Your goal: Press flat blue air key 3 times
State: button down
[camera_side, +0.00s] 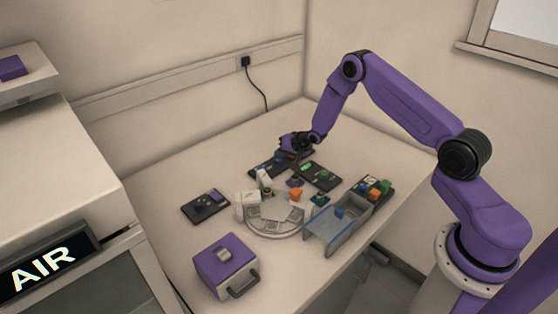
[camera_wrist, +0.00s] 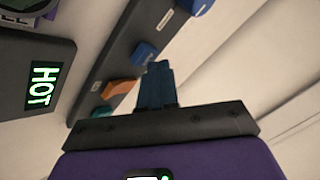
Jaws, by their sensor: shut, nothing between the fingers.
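A dark key panel (camera_wrist: 122,52) with small white labels runs diagonally through the wrist view. A blue key (camera_wrist: 144,51) sits on it just beyond my fingertips, partly hidden by them. Another blue, rounder control (camera_wrist: 200,5) is cut off at the top edge. I cannot read the labels to tell which is the air key. My gripper (camera_wrist: 158,68) is shut and empty, its fingertips close to the nearer blue key; contact cannot be told. In the side view, my gripper (camera_side: 288,146) is over the panel (camera_side: 262,171) at the back of the bench.
An orange key (camera_wrist: 122,87) lies beside the blue key. A dark unit lit "HOT" (camera_wrist: 42,88) stands next to the panel. In the side view, a lit AIR sign (camera_side: 42,268), a purple box (camera_side: 225,265) and a grey tray (camera_side: 335,225) stand nearer the camera.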

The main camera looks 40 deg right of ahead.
aim_at(281, 161)
jog(key=shift+r, duration=0.1)
jog(key=shift+r, duration=2.95)
dwell(0.4)
jog(key=shift+f, duration=3)
jog(key=shift+f, duration=0.1)
dwell(0.4)
